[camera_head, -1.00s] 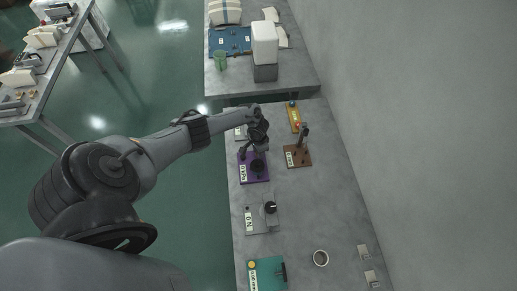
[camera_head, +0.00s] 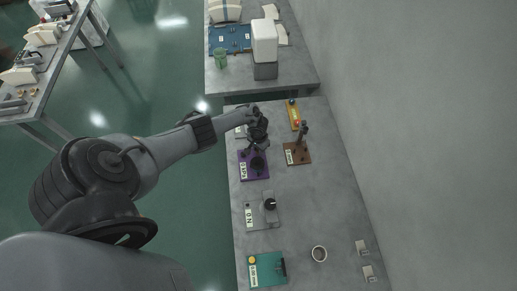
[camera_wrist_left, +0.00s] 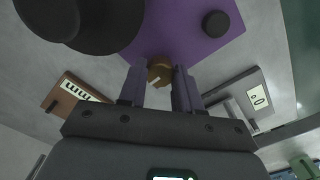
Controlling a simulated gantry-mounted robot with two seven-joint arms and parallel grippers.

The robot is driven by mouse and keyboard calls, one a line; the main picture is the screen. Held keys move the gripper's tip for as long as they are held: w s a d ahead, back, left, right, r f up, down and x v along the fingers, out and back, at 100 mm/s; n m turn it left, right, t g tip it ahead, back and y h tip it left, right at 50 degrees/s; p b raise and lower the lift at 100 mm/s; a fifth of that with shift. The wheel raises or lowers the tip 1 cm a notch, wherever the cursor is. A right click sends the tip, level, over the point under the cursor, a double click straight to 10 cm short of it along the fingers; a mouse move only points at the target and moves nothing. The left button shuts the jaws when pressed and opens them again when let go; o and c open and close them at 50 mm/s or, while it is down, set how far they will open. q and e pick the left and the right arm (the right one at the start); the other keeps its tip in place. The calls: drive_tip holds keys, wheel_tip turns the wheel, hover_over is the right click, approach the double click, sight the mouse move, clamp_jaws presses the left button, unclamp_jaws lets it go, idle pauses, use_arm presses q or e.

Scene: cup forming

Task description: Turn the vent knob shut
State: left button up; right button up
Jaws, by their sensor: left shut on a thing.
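The vent knob (camera_wrist_left: 159,72) is a small brass knob with a pale mark, at the edge of a purple base in the left wrist view. My left gripper (camera_wrist_left: 160,82) is shut on the knob, one finger on either side of it. In the head view my left gripper (camera_head: 257,143) is over the far end of the purple base (camera_head: 247,178), and it hides the knob there. The base carries a black round part (camera_head: 258,163) and a white label too small to read surely. My right gripper is in neither view.
A brown base (camera_head: 298,157) with an upright post stands right of the purple one, near a yellow plate (camera_head: 294,113). The table's right middle is clear.

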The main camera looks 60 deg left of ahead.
use_arm(q)
drive_tip(key=o, duration=1)
drive_tip(key=shift+o, duration=0.2)
drive_tip(key=shift+r, duration=0.1)
wheel_tip(320, 180, up, 11)
drive_tip(key=p, duration=0.4)
drive_tip(key=shift+p, duration=0.35)
drive_tip(key=shift+d+f, duration=0.1)
drive_tip(key=shift+f, duration=0.1)
